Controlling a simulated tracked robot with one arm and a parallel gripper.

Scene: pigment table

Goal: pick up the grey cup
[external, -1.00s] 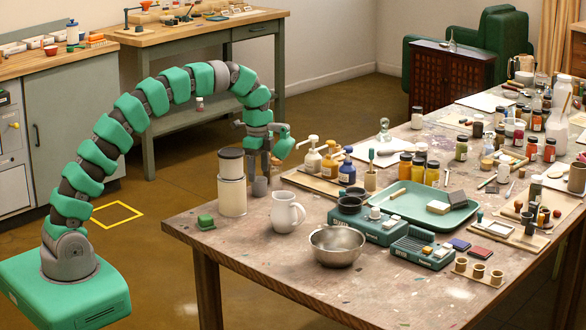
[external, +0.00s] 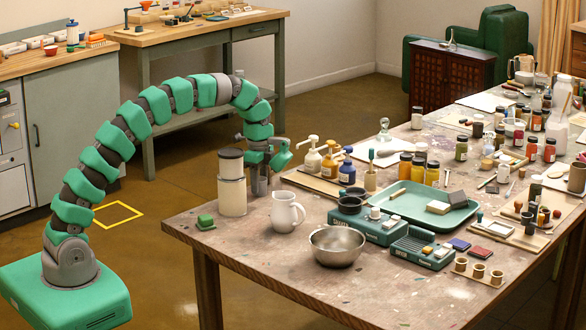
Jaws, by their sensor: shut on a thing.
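My gripper (external: 261,188) is low over the far left part of the table, just right of the tall cream canister (external: 232,190). It points down and is shut on the grey cup (external: 260,181). The cup shows only in part between the fingers, and most of it is hidden by them. I cannot tell whether its base touches the table top.
A white pitcher (external: 286,212) and a metal bowl (external: 337,245) stand in front. Pump bottles (external: 312,158) on a board are close on the right. Bare table top (external: 240,250) is free at the front.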

